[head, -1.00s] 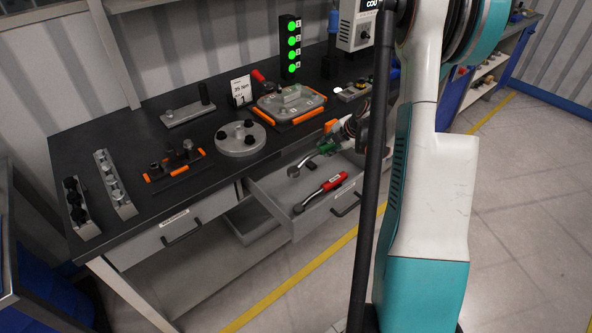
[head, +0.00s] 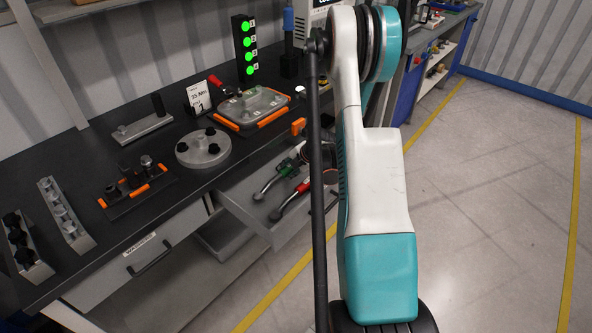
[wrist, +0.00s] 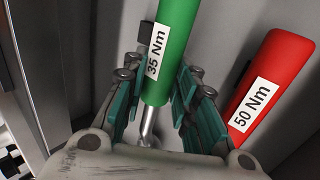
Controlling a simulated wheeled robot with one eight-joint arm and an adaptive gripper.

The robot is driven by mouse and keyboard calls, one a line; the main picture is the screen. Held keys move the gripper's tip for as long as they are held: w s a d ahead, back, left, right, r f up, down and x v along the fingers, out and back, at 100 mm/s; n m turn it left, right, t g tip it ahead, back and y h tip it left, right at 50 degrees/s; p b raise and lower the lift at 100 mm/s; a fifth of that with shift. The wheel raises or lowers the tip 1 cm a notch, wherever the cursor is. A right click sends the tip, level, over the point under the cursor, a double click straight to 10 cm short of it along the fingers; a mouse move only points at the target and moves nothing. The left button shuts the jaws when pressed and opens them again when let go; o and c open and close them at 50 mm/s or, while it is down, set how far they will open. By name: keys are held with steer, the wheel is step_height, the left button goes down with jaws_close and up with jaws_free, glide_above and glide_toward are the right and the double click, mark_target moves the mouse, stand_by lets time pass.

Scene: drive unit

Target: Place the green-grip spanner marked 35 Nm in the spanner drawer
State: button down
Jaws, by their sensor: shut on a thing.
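The green-grip spanner (head: 287,168) is in the open drawer (head: 262,231), to the left of the red-grip spanner (head: 303,187). Its label reads 35 Nm in the wrist view, where its green grip (wrist: 172,45) passes between the fingers. My gripper (wrist: 155,100) is shut on it, low over the drawer; it also shows in the head view (head: 302,156), partly hidden behind my arm. The red grip (wrist: 272,85), labelled 50 Nm, lies just right of the fingers. Whether the green spanner touches the drawer floor is unclear.
A closed drawer (head: 140,262) is to the left. On the bench stand a round plate with black knobs (head: 203,150), an orange-edged tray (head: 250,107), a 35 Nm card (head: 198,95) and a light stack with several green lamps (head: 246,48).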

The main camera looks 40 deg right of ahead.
steer(key=shift+w+d+f+b, duration=0.1)
steer(key=shift+d+f+b, duration=0.2)
steer(key=shift+d, duration=0.35)
steer(key=shift+s+d+f+b, duration=0.1)
steer(key=shift+d+f+b, duration=0.2)
steer(key=shift+d, duration=0.4)
steer(key=shift+w+d+f+b, duration=0.1)
steer(key=shift+d+f+b, duration=0.1)
steer(key=shift+d+b, duration=0.35)
steer(key=c, duration=1.3)
jaws_free()
steer(key=shift+f, duration=0.1)
steer(key=shift+r+p, duration=0.2)
steer(key=shift+p, duration=0.1)
steer(key=p+v, duration=0.3)
steer(key=v, duration=0.9)
steer(key=shift+f, duration=0.1)
